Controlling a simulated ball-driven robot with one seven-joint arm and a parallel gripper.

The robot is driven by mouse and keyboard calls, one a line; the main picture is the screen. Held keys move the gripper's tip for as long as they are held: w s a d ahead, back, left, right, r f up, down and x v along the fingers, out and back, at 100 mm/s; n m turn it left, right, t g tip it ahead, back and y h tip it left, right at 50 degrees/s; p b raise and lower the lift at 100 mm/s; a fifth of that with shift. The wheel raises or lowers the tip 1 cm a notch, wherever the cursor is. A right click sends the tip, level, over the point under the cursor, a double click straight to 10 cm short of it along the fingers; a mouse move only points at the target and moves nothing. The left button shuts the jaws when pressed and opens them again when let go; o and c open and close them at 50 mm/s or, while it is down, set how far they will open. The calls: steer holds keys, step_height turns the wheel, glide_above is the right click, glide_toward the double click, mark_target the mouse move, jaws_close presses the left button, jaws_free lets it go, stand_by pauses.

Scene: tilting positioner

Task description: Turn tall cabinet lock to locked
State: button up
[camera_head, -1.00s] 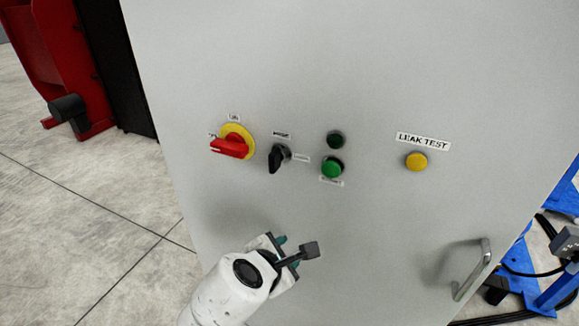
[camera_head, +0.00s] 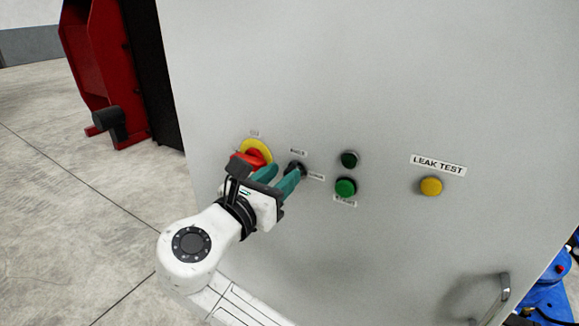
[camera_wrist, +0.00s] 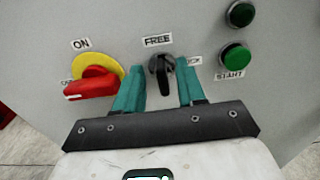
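The lock is a black rotary knob (camera_wrist: 161,66) on the grey cabinet front (camera_head: 360,90). It has a label reading FREE above it and a partly hidden label at its right. Its handle points roughly up and down in the wrist view. In the head view the knob (camera_head: 296,168) is partly covered by my gripper (camera_head: 278,178). My gripper is open, its two teal fingers in the wrist view (camera_wrist: 160,88) standing left and right of the knob with gaps visible on both sides. How deep the fingertips reach cannot be told.
A red switch handle (camera_wrist: 90,87) on a yellow disc sits just left of the knob, close to my left finger. A green START button (camera_wrist: 234,58) and a dark green one (camera_wrist: 241,14) are at the right. A yellow LEAK TEST button (camera_head: 431,186) is farther right.

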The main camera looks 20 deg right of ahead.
mark_target(285, 172)
steer(key=shift+x, duration=1.85)
steer(key=shift+c, duration=0.3)
jaws_close()
